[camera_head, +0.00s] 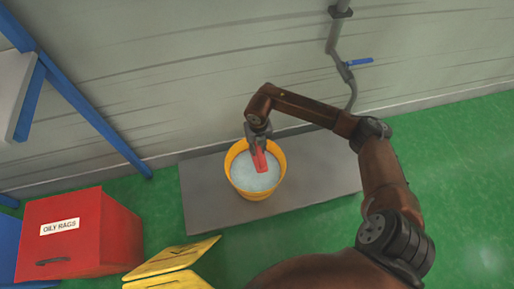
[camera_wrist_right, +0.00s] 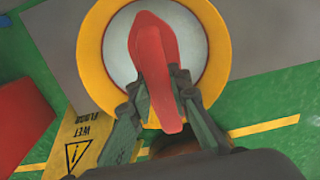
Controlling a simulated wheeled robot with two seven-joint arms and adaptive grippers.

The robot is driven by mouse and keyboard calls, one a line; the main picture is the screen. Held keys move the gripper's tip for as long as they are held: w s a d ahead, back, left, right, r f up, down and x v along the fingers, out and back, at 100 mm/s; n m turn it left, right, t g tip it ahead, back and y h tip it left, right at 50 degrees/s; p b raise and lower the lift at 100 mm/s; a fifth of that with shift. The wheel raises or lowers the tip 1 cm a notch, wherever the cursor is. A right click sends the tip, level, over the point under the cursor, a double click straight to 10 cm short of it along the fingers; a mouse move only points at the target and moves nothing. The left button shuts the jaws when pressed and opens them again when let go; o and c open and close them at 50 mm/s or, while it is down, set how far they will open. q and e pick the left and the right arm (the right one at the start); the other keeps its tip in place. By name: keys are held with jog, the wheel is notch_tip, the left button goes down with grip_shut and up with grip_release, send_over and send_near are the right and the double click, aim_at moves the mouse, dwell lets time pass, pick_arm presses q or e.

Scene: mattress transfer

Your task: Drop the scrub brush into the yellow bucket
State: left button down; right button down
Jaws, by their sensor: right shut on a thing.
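The yellow bucket (camera_head: 236,183) stands on a grey slab near the wall, with a pale, water-like surface inside it. It also shows in the right wrist view (camera_wrist_right: 92,55), behind the brush. My right gripper (camera_head: 257,143) is over the bucket's far side in the head view. It is shut on the red scrub brush (camera_head: 260,161). The brush also shows in the right wrist view (camera_wrist_right: 153,60), its long red body between the two fingers (camera_wrist_right: 158,105) and over the bucket opening. The brush's bristles cannot be made out. My left gripper is not in view.
The grey slab (camera_head: 320,178) lies on the green floor. A red box labelled "OILY RAGS" (camera_head: 115,235) and a yellow wet-floor sign (camera_head: 172,264) stand front left. A blue-legged rack (camera_head: 90,115) is at left. A pipe with a blue valve handle (camera_head: 360,62) runs down the wall.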

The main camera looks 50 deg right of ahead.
jog(key=c, duration=1.7)
grip_release()
notch_tip(320, 180, up, 12)
